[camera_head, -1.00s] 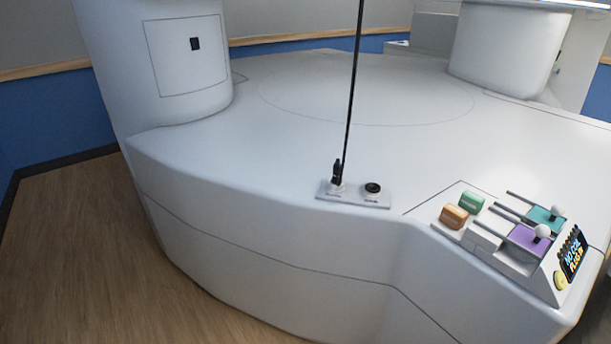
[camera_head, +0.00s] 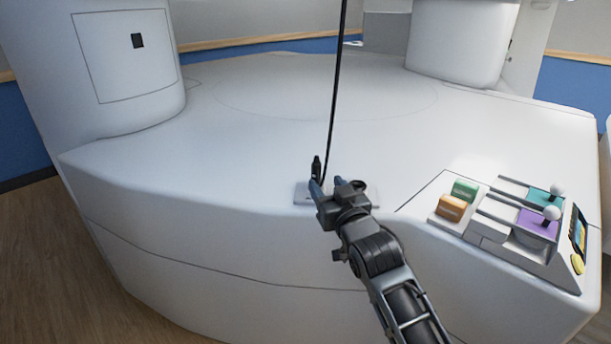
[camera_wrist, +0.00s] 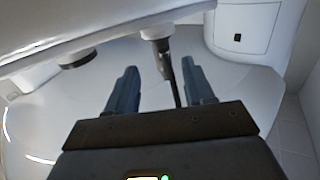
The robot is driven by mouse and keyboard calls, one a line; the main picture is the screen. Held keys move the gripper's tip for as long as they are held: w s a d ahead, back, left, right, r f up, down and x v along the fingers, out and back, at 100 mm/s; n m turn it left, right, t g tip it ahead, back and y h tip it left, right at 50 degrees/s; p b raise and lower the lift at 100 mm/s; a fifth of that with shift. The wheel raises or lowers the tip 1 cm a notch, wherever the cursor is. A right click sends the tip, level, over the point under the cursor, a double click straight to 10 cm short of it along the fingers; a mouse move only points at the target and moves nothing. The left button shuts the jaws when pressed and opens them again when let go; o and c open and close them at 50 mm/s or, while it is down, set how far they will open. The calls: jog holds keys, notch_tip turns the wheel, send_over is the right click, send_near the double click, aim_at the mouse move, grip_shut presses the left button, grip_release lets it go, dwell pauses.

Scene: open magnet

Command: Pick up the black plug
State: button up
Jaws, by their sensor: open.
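The black plug (camera_head: 316,167) stands upright on a small light plate (camera_head: 302,196) at the front edge of the white magnet body, with its thin black cable (camera_head: 335,80) running up. In the wrist view the plug (camera_wrist: 166,62) hangs below a white socket (camera_wrist: 156,32) and lies across the gap between my fingertips, nearer the right finger. My gripper (camera_head: 326,185) is open, with its fingers pointing toward the plug. In the head view it covers the plug's base and most of the plate. I cannot tell whether a finger touches the plug.
A second, dark round socket (camera_wrist: 77,59) is beside the plug in the wrist view. To the right stands a control panel with a green block (camera_head: 465,190), an orange block (camera_head: 451,207) and two white-knobbed sliders. The broad white top behind the plug is clear.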

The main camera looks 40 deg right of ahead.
aim_at(318, 175)
jog(key=x, duration=0.7)
jog(key=shift+a+f, duration=0.1)
jog(key=shift+a, duration=0.05)
grip_shut()
dwell(0.3)
